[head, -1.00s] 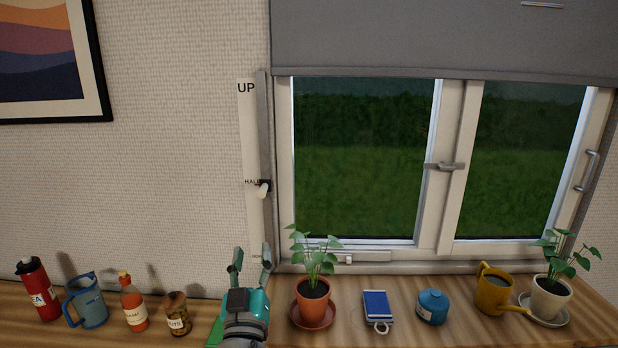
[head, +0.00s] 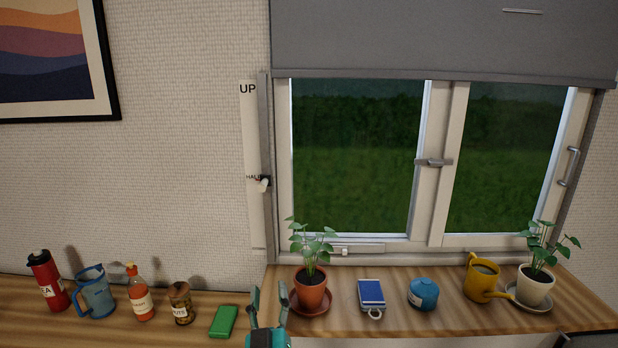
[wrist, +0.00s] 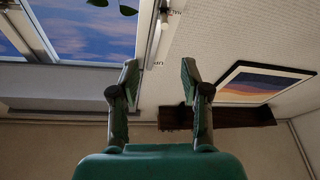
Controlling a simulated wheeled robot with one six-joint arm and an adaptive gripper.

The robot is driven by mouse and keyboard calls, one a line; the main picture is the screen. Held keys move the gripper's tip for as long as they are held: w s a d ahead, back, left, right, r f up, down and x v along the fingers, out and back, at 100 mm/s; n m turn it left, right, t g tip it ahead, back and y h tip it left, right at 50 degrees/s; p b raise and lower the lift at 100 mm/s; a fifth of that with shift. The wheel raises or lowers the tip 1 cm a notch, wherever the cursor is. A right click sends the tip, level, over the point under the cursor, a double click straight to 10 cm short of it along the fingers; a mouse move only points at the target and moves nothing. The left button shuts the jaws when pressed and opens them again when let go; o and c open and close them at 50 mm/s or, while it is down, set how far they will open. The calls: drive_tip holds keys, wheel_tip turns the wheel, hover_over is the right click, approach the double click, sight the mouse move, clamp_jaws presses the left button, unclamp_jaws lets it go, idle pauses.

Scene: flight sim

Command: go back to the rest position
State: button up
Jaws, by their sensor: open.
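My gripper (head: 268,308) is at the bottom of the head view, in front of the counter's edge and left of the potted plant in the terracotta pot (head: 311,290). Its two fingers point up, stand apart and hold nothing. In the wrist view my gripper (wrist: 158,85) also shows two spread fingers with nothing between them. Beyond them are the wall and the framed picture (wrist: 262,84).
A green box (head: 223,321) lies left of my gripper. The nuts jar (head: 181,304), sauce bottle, blue jug and red flask stand farther left. The blind's slider (head: 263,182) sits at HALF.

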drive_tip(key=s+d+f+n+g+y, duration=0.1)
drive_tip(key=s+d+f+g, duration=0.1)
drive_tip(key=s+d+f, duration=0.75)
drive_tip(key=s+d+f+g, duration=0.2)
drive_tip(key=s+d+f, duration=0.5)
drive_tip(key=s+f, duration=0.45)
drive_tip(key=s+d+m+h, duration=0.1)
drive_tip(key=s+d, duration=0.2)
drive_tip(key=s, duration=0.6)
drive_tip(key=s+d+m+g+h, duration=0.1)
drive_tip(key=s+d+m, duration=0.1)
drive_tip(key=s, duration=0.7)
drive_tip(key=s+d+m+g+h, duration=0.1)
drive_tip(key=s+d+m, duration=0.1)
drive_tip(key=s+d, duration=0.3)
drive_tip(key=shift+f+v, duration=0.2)
drive_tip(key=shift+v, duration=2.1)
drive_tip(key=shift+a, duration=0.1)
